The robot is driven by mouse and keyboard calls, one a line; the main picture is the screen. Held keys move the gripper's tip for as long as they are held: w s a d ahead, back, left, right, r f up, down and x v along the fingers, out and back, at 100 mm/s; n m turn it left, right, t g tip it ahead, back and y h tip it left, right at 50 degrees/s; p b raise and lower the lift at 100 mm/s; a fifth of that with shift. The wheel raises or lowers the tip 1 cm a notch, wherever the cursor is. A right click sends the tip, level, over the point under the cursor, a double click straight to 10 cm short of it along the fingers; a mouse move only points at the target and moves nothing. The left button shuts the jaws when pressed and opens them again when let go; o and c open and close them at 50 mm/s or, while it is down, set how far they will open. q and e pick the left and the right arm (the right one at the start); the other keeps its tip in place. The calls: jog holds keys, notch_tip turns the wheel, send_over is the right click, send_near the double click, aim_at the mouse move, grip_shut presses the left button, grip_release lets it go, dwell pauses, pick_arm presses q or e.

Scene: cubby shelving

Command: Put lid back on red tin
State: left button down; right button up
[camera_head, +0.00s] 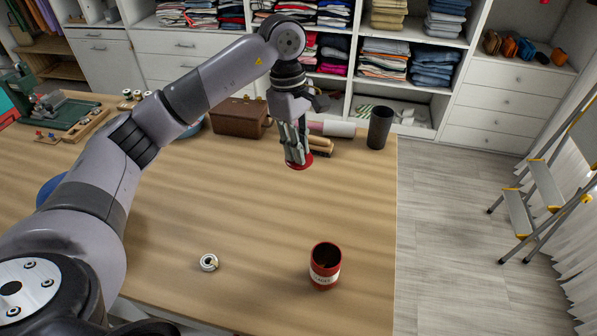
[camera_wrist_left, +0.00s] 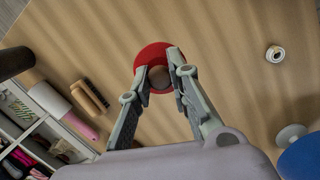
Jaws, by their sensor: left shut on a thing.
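The red tin (camera_head: 325,266) stands upright and open near the front right of the wooden table, with a pale label and a dark inside. My left gripper (camera_head: 298,156) is well behind the tin, near the back right of the table. It points down and is shut on the red lid (camera_head: 300,164). In the left wrist view the round red lid (camera_wrist_left: 152,52) shows between the fingertips, with a brownish knob between them. I cannot tell whether the lid touches the table. The tin is not in the left wrist view. My right gripper is in neither view.
A small white roll (camera_head: 209,262) lies left of the tin. A dark cup (camera_head: 379,127), a brush (camera_head: 320,145), a lint roller (camera_head: 338,128) and a brown case (camera_head: 240,116) stand at the back. The tabletop between lid and tin is clear.

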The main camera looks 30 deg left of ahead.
pick_arm(q)
jog(key=shift+r, duration=1.8)
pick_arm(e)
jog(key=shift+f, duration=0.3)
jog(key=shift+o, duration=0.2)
